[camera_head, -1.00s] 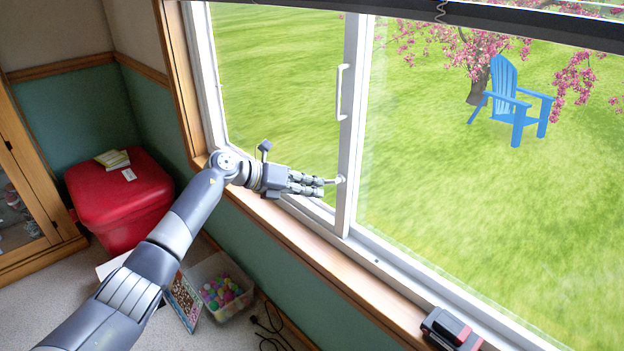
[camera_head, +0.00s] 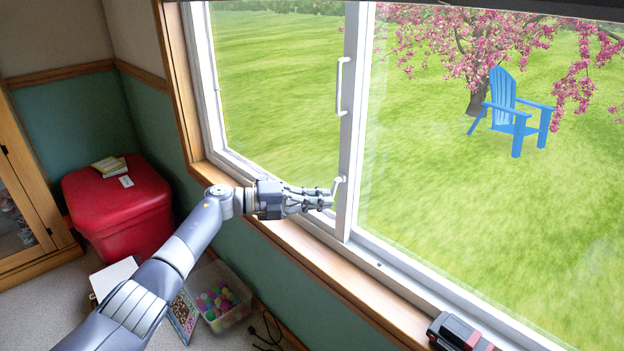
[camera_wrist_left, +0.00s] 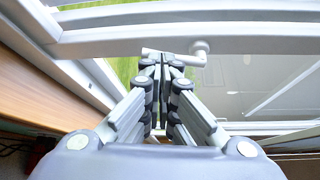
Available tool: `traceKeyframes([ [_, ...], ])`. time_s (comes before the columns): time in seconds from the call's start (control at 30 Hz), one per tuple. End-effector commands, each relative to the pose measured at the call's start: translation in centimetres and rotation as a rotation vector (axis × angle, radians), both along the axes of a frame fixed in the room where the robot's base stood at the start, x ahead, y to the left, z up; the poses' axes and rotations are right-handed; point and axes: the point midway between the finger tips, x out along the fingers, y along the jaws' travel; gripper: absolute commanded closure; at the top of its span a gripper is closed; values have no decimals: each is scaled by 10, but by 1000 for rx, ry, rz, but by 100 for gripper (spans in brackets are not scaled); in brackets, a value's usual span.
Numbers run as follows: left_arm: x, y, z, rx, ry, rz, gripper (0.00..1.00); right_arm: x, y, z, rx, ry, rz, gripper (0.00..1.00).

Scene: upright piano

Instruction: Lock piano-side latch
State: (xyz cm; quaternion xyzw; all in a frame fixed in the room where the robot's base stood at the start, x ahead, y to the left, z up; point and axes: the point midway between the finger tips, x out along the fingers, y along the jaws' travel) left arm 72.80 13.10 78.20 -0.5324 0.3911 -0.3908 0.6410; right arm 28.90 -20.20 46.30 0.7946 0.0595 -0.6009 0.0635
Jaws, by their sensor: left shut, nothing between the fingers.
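A small white latch (camera_head: 338,183) sits on the white middle stile of the sliding window, below a long white pull handle (camera_head: 343,88). In the left wrist view the latch (camera_wrist_left: 200,52) has a round pivot and a lever reaching left, across my fingertips. My left gripper (camera_head: 328,200) is shut and empty, with its fingertips just below and left of the latch. In the left wrist view the closed fingertips (camera_wrist_left: 165,68) are right at the lever; whether they touch it I cannot tell. My right gripper is not in view. No piano shows.
The wooden sill (camera_head: 310,258) runs under the window, with a black and red device (camera_head: 456,332) on it. A red ottoman (camera_head: 118,200), a clear bin of coloured balls (camera_head: 222,295) and a cable (camera_head: 268,330) are on the floor. A wooden cabinet (camera_head: 28,200) stands at left.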

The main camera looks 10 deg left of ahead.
Motion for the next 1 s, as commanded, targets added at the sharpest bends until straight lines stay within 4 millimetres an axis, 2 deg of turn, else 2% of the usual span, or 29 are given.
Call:
traceKeyframes([
  [0.13,-2,6,0,2,-1,2,100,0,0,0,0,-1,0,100],
  [0.23,-6,18,1,3,-1,3,100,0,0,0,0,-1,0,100],
  [0.5,-29,71,5,4,0,3,100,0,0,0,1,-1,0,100],
  [0.7,-41,100,8,0,1,2,100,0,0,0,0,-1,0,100],
  [1.0,-47,111,10,0,0,-1,100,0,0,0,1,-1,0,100],
])
